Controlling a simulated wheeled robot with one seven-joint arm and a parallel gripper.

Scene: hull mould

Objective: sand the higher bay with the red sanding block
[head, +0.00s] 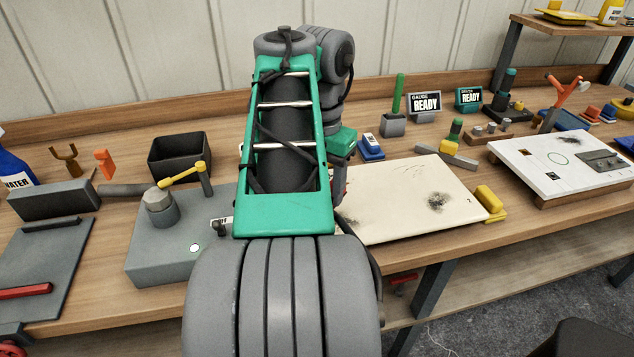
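A cream panel (400,205) with dark scuffed patches lies on the bench right of my arm. A white panel (560,150) with a green ring mark and a grey plate sits raised on a wooden base at the right. I cannot tell which surface is the higher bay.
A grey machine block (150,258) with a yellow lever and a black bin (180,155) stand left. A yellow block (489,203) touches the cream panel's right corner.

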